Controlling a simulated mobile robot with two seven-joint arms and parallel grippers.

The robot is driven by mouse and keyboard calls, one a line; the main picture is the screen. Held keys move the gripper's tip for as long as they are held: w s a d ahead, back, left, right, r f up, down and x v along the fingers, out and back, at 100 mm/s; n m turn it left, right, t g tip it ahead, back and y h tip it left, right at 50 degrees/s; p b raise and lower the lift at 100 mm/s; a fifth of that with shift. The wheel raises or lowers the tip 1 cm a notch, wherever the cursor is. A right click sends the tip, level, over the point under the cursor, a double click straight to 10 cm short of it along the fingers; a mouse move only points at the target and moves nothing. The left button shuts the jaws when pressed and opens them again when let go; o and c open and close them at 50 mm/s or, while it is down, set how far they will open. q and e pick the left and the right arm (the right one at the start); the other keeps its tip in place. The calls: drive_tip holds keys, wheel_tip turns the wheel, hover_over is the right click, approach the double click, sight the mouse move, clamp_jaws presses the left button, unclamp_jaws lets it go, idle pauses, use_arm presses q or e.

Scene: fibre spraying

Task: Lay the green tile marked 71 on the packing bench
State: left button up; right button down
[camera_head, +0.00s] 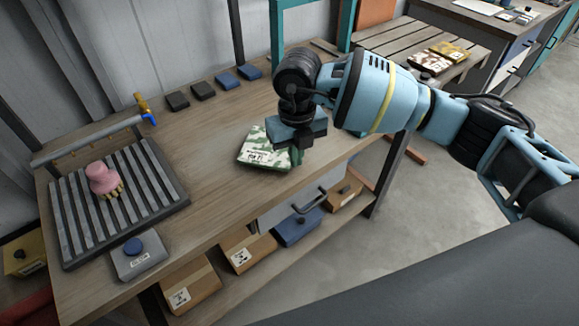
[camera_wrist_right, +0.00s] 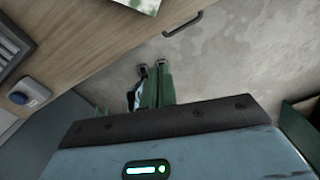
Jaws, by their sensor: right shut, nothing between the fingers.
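A green-and-white mottled tile (camera_head: 258,147) with a white label lies near the front edge of the wooden bench (camera_head: 215,200); its number is too small for me to read. A pale corner, likely of this tile, shows at the top of the right wrist view (camera_wrist_right: 140,5). My right gripper (camera_head: 296,156) is shut and empty, close by the tile's right side and partly in front of it. Its green fingers lie together in the right wrist view (camera_wrist_right: 157,75), apart from the pale corner. My left gripper is out of view. I cannot tell which bench is the packing bench.
A slatted grey rack (camera_head: 72,212) with a pink glove-like thing (camera_head: 100,177) stands at the left. Several small dark and blue blocks (camera_head: 203,90) line the back. A slatted table (camera_head: 398,42) at back right bears tiles (camera_head: 430,63). Boxes (camera_head: 190,284) sit below.

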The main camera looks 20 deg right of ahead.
sight(288, 180)
wheel_tip(288, 180, down, 10)
drive_tip(key=shift+r, duration=0.15)
drive_tip(key=shift+w+a+b, duration=0.15)
drive_tip(key=shift+w+b, duration=0.15)
drive_tip(key=shift+w, duration=0.65)
drive_tip(key=shift+w+a, duration=0.1)
drive_tip(key=shift+w, duration=0.8)
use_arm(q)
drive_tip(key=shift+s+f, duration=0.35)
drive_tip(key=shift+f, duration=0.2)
use_arm(e)
drive_tip(key=shift+w, duration=0.15)
drive_tip(key=shift+w, duration=0.1)
